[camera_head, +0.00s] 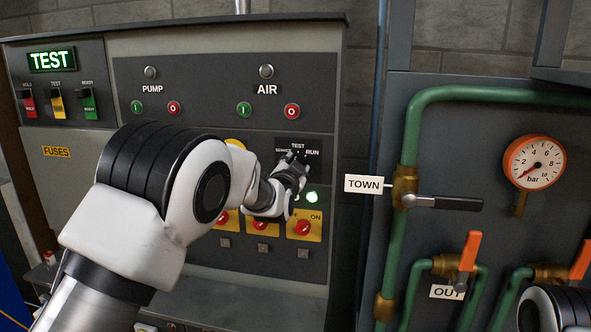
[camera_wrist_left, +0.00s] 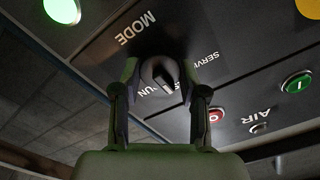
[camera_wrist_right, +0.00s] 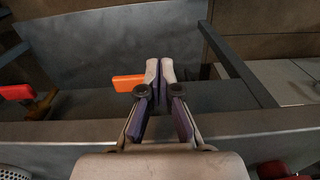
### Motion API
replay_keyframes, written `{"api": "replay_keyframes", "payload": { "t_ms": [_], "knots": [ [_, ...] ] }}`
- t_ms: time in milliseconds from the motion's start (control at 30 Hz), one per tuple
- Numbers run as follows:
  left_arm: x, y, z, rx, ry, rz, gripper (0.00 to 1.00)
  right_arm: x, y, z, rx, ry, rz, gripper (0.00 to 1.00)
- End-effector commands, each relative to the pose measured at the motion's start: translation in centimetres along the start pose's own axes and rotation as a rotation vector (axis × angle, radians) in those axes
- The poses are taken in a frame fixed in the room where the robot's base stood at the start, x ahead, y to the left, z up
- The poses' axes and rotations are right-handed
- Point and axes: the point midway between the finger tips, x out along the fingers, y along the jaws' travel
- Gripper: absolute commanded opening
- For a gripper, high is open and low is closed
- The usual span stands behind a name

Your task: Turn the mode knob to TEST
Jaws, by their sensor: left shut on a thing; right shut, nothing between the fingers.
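The display (camera_head: 51,60) at top left reads TEST in green. My right gripper (camera_wrist_right: 159,70) is shut and empty, away from the panel, in front of a grey metal surface.
A lit green lamp (camera_head: 312,197) is just below and right of the left gripper. Yellow-plated red switches (camera_head: 304,226) sit below it. PUMP and AIR buttons are above. Green pipes (camera_head: 408,150), an orange gauge (camera_head: 535,162) and valve handles stand to the right.

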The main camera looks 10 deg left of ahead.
Motion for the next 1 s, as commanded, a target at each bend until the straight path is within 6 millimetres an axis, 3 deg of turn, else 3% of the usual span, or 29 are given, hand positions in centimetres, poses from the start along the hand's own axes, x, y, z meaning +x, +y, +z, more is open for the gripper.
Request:
{"api": "replay_keyframes", "payload": {
  "t_ms": [567, 600, 633, 667, 1000],
  "knots": [
    [0.02, -0.09, 0.01, 0.039, -0.001, -0.001, 0.08, 0.17, 0.0, 0.0, 0.0, 0.0, 0.0, 0.0],
    [0.02, -0.1, 0.01, 0.039, -0.001, -0.001, 0.53, 0.17, 0.0, 0.0, 0.0, 0.0, 0.0, 0.0],
    [0.02, -0.09, 0.01, 0.039, -0.001, -0.001, 0.64, 0.17, 0.0, 0.0, 0.0, 0.0, 0.0, 0.0],
    [0.02, -0.09, 0.01, 0.039, -0.001, -0.001, 0.68, 0.17, 0.0, 0.0, 0.0, 0.0, 0.0, 0.0],
    [-0.26, -0.06, -0.04, 0.039, 0.0, -0.001, 0.68, 0.16, 0.0, 0.0, 0.0, 0.0, 0.0, 0.0]
  ]
}}
